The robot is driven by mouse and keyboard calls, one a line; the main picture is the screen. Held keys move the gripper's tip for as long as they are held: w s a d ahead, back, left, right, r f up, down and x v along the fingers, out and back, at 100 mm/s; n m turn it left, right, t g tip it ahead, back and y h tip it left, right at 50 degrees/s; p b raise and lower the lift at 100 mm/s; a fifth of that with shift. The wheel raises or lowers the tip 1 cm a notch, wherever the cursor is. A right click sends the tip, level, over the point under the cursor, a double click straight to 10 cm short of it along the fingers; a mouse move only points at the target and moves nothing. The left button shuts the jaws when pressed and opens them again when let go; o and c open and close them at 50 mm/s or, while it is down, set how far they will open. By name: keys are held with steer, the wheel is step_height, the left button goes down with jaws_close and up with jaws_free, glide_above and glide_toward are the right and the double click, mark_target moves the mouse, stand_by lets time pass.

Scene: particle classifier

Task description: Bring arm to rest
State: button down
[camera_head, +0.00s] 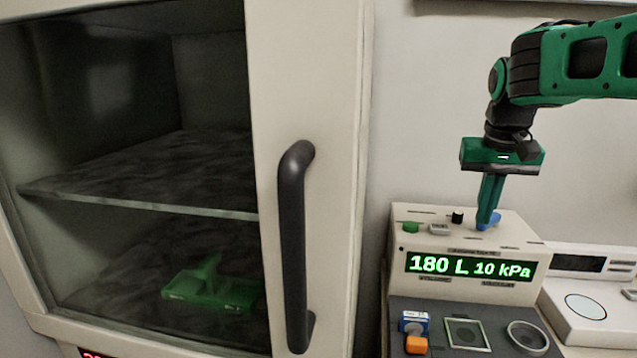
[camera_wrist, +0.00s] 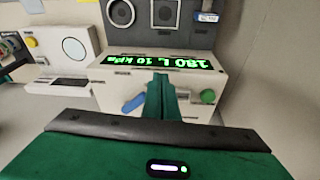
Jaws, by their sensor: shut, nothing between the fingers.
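My gripper (camera_head: 489,200) points down over the top of a beige device (camera_head: 470,235) with a lit green display. Its green fingers are shut together with nothing between them. The fingertips are at or just above a blue knob (camera_head: 487,222) on the device's top; I cannot tell if they touch. In the wrist view the shut fingers (camera_wrist: 161,95) stand between the blue knob (camera_wrist: 134,103) and a green button (camera_wrist: 207,96). My arm comes in from the upper right of the head view.
A cabinet with a glass door (camera_head: 140,120) and dark handle (camera_head: 292,250) stands at the left; a green object (camera_head: 212,288) lies inside. The display reads "180 L 10 kPa". A white instrument (camera_head: 587,306) stands right of the device. An orange item (camera_head: 416,345) is in front.

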steer(key=s+d+f+m, duration=0.1)
steer(key=s+d+f, duration=0.1)
steer(key=s+f, duration=0.3)
steer(key=s+d+f+m+g, duration=0.1)
steer(key=s+f, duration=0.5)
steer(key=s, duration=0.7)
steer(key=s+d+f+g+y, duration=0.1)
steer(key=s+d+f, duration=0.3)
steer(key=s, duration=0.6)
steer(key=shift+f+m, duration=0.4)
steer(key=shift+f, duration=0.3)
steer(key=shift+w, duration=0.1)
steer(key=shift+w+f, duration=0.2)
steer(key=shift+w, duration=0.4)
